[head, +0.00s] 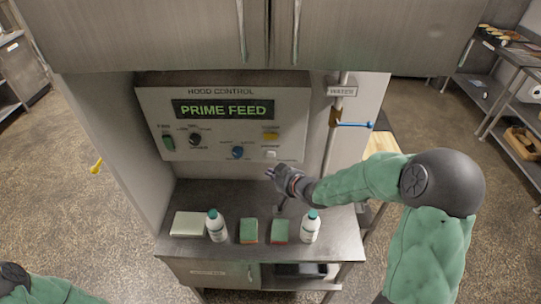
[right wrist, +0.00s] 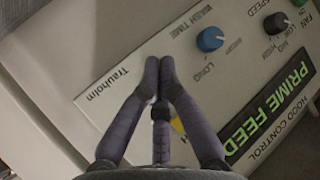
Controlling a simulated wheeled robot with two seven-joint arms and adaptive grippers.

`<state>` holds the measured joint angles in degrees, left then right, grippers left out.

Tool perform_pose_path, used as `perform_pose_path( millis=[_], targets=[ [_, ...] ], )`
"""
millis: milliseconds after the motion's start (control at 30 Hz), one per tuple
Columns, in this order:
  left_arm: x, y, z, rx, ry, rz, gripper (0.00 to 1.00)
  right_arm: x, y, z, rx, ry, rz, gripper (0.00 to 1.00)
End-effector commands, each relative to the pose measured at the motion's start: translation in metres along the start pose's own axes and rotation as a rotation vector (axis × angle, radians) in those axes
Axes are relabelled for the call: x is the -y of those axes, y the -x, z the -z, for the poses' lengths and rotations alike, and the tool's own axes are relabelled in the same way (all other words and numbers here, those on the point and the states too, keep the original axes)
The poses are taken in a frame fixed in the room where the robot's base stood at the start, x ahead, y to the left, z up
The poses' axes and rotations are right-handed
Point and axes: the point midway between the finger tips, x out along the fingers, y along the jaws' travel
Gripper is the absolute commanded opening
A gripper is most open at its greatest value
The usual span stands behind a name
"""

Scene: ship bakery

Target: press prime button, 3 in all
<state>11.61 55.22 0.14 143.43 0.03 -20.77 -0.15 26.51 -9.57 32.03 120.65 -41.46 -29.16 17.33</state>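The hood control panel (head: 225,150) faces me, and its display (head: 223,110) reads "PRIME FEED". On its right side are a yellow button (head: 270,136) and a white button (head: 270,154) below it; their small labels are too blurred to read. My right gripper (head: 269,173) is just below the white button, near the panel's lower edge. In the right wrist view the fingertips (right wrist: 159,63) are together with nothing between them, in front of the panel face. They hide the white button there and most of the yellow one (right wrist: 178,125). My left gripper is out of view.
A blue knob (head: 238,152), a black speed knob (head: 196,139) and a green fan switch (head: 168,142) share the panel. Bottles (head: 216,226) and sponges (head: 248,231) stand on the steel counter (head: 190,195) below. A blue-handled water valve (head: 354,125) is at right.

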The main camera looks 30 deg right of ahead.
Motion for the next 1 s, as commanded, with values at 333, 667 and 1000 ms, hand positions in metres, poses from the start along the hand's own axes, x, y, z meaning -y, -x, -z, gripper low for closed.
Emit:
perform_pose_path(
  millis=[333, 667, 1000],
  targets=[
    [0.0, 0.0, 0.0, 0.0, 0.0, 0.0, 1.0, 0.0, 0.0, 0.0, 0.0, 0.0, 0.0, 0.0],
    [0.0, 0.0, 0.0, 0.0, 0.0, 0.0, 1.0, 0.0, 0.0, 0.0, 0.0, 0.0, 0.0, 0.0],
    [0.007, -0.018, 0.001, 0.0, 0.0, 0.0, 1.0, -0.002, -0.001, -0.004, -0.051, 0.12, 0.012, 0.0]
  ],
)
